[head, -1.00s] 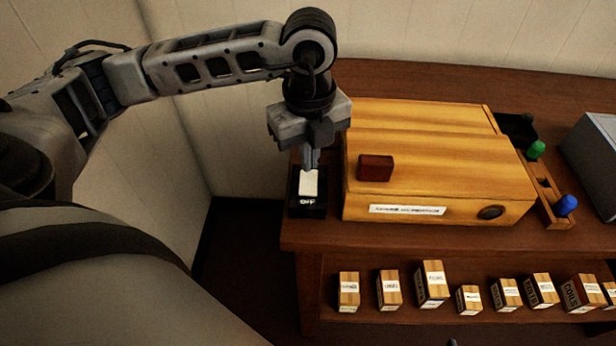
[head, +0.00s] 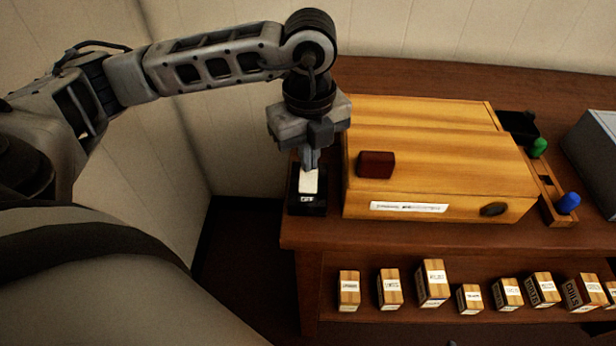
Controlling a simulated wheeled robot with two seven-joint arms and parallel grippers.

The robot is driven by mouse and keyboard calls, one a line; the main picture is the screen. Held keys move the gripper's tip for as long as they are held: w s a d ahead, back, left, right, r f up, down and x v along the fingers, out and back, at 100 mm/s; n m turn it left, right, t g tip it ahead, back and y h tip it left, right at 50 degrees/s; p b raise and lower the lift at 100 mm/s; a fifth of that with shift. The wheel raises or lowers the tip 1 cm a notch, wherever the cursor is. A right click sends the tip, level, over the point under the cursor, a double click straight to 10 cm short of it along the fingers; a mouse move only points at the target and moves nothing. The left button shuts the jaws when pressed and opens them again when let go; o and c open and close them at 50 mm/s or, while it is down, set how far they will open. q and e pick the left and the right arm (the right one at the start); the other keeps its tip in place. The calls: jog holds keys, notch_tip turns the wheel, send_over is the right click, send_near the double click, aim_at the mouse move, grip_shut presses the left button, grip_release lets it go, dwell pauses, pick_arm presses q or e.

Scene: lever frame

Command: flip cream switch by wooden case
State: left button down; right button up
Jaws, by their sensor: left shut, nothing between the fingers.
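The cream switch (head: 309,183) is a pale rocker on a black base (head: 306,208), at the left end of the table. A small label on the base's front is too blurred to read surely now. The wooden case (head: 440,170) stands just right of it, with a dark red block on its top left. My left gripper (head: 311,164) points down, shut and empty, with its fingertips at the far end of the rocker. I cannot tell if they touch it. My right gripper is not in view.
A wooden rack with a green knob (head: 538,147) and a blue knob (head: 568,203) stands right of the case. A grey box (head: 597,150) is at the far right. Several small labelled boxes line the lower shelf (head: 420,328). The wall is close behind and left.

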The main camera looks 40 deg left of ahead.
pick_arm(q)
jog(key=shift+f+b, duration=0.5)
jog(key=shift+f, duration=0.15)
jog(key=shift+r+p, duration=2.55)
jog(key=shift+r, duration=1.1)
jog(key=shift+f, duration=0.1)
